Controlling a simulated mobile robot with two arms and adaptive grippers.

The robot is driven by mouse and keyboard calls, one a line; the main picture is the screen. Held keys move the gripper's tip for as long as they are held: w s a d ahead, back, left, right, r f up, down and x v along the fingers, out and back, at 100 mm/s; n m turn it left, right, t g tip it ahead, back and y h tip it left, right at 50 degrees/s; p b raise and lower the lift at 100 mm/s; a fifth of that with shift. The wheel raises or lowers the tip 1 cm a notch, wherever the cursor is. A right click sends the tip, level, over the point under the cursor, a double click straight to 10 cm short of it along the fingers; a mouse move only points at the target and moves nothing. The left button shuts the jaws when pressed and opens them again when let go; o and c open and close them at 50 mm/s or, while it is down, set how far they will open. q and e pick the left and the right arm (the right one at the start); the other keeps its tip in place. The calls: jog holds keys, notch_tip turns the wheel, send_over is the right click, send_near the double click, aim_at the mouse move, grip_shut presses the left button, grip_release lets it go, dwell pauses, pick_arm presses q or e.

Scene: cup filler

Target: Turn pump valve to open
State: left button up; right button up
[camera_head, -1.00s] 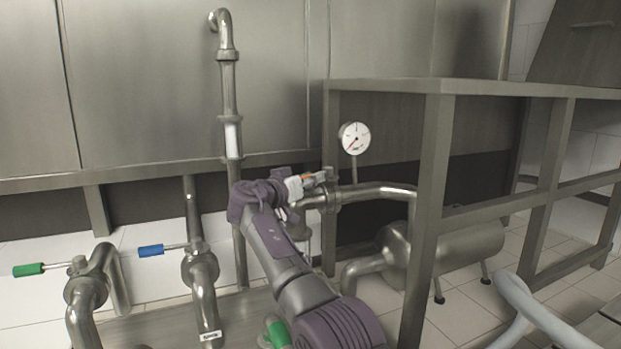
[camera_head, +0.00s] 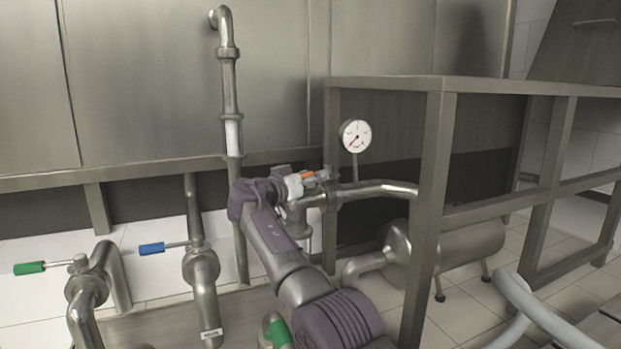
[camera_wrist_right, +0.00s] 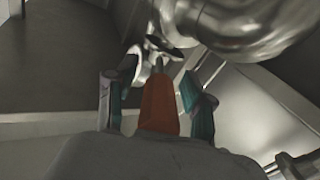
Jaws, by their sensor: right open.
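The pump valve's orange handle (camera_head: 308,175) shows beside the horizontal steel pipe, left of the pressure gauge. In the right wrist view the orange handle (camera_wrist_right: 158,106) lies between the two fingers, pointing away toward the steel valve body (camera_wrist_right: 158,50). My right gripper (camera_head: 318,177) is at the handle, partly hidden by its own wrist in the head view. In the wrist view its fingers (camera_wrist_right: 157,76) stand apart on either side of the handle, with gaps showing. The handle's near end is hidden by the gripper body. My left gripper is out of view.
A pressure gauge (camera_head: 355,136) stands right of the valve. A metal frame post (camera_head: 428,210) rises close on the right. Blue (camera_head: 152,249) and green (camera_head: 29,268) valve handles are on the left. A steel tank (camera_head: 450,250) lies behind the frame.

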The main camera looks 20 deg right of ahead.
jog(key=shift+a, duration=0.1)
jog(key=v, duration=1.2)
